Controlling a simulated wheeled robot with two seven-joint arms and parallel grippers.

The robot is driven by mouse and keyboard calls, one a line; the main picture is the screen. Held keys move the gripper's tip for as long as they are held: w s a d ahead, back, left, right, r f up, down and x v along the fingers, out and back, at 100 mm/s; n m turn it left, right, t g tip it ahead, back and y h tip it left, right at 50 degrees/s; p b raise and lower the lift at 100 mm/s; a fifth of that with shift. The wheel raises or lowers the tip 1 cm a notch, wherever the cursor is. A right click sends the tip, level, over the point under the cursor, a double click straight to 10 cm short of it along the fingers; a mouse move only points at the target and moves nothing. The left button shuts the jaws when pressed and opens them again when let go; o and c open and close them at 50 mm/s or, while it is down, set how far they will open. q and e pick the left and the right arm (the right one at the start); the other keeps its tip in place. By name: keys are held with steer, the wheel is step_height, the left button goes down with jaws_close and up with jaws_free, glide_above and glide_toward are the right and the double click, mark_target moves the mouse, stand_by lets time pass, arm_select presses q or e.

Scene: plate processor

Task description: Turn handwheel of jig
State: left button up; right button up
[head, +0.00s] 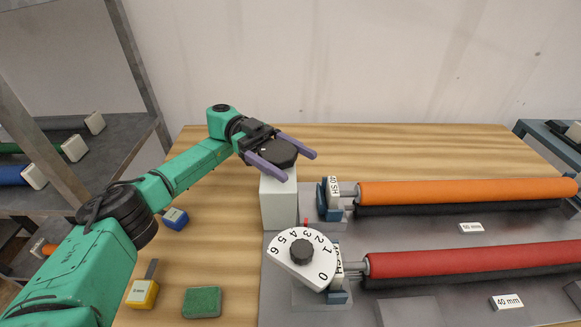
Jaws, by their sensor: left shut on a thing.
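A black, many-sided handwheel (277,152) sits on top of a white block-shaped jig (278,205) near the middle of the table. My left gripper (297,166) reaches in from the left at the height of the handwheel. Its two purple fingers lie on opposite sides of the handwheel and are shut on it. The gripper body hides the handwheel's far left part. My right gripper is not in view.
A white numbered dial (318,262) with a black knob stands in front of the jig. Orange (460,191) and red (470,258) rollers lie to the right on a grey plate. A blue block (175,219), yellow block (142,293) and green pad (202,302) lie at left. The table behind is clear.

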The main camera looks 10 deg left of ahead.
arm_select(q)
steer(key=shift+r, duration=0.1)
stand_by(0.4)
steer(key=o, duration=1.1)
